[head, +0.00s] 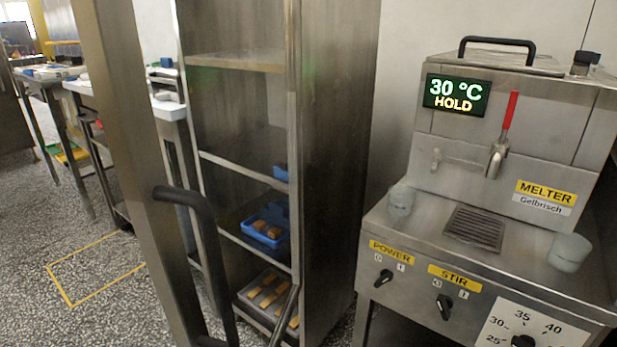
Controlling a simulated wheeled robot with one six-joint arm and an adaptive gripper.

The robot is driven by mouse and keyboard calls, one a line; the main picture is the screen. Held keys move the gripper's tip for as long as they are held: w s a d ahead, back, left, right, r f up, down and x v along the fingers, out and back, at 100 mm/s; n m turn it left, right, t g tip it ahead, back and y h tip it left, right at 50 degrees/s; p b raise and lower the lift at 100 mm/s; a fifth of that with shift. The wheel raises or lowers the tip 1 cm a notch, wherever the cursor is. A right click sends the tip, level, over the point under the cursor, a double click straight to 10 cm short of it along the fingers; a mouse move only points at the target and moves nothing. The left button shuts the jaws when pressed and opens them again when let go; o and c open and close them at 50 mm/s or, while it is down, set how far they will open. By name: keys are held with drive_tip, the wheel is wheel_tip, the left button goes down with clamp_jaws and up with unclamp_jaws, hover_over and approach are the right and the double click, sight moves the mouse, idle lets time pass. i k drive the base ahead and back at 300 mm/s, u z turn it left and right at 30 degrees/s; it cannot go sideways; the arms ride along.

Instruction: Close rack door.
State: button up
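The rack (340,150) is a tall metal cabinet in the middle of the head view, with its front open and its shelves showing. Its door (125,130) stands open, swung out toward me at the left and seen nearly edge-on as a tall metal strip. A dark bow handle (207,240) is fixed low on the door. The lower end of the door and handle runs near the bottom of the picture. My gripper is not in view.
Inside the rack are a blue tray (248,237) with brown pieces and a lower tray (247,294) with tan bars. The melter (500,150) stands close on the right. Worktables (60,80) are at the back left. Speckled floor with a yellow outline (72,303) lies clear at left.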

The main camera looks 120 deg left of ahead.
sight(107, 30)
drive_tip(key=u, duration=4.1)
drive_tip(key=i, duration=0.5)
drive_tip(key=u, duration=0.15)
drive_tip(key=k, duration=1.15)
drive_tip(key=u, duration=0.65)
drive_tip(key=k, duration=0.5)
drive_tip(key=z, duration=0.65)
drive_tip(key=i, duration=0.6)
drive_tip(key=z, duration=0.4)
